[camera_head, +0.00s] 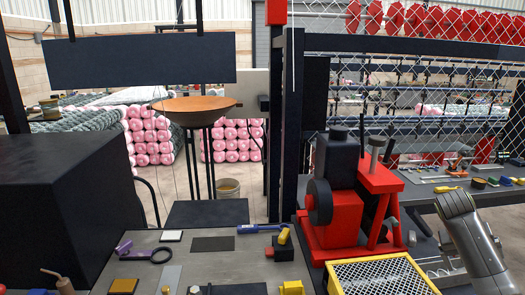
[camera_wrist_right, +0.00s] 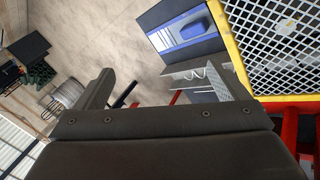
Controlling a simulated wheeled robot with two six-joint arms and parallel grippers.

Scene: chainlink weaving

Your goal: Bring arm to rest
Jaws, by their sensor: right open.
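My right arm (camera_head: 470,235) comes in at the lower right of the head view, beside the workbench, and its gripper is out of that frame. In the right wrist view my right gripper (camera_wrist_right: 165,88) is open, with its two fingers wide apart and nothing between them. My left arm and left gripper are not in view.
A yellow-framed mesh tray (camera_head: 382,280) stands at the front of the bench, and its yellow frame (camera_wrist_right: 238,55) is close to one finger in the wrist view. A red and black machine (camera_head: 335,215) stands behind it. Tools, including purple-handled ones (camera_head: 160,255), lie on the grey bench (camera_head: 210,268).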

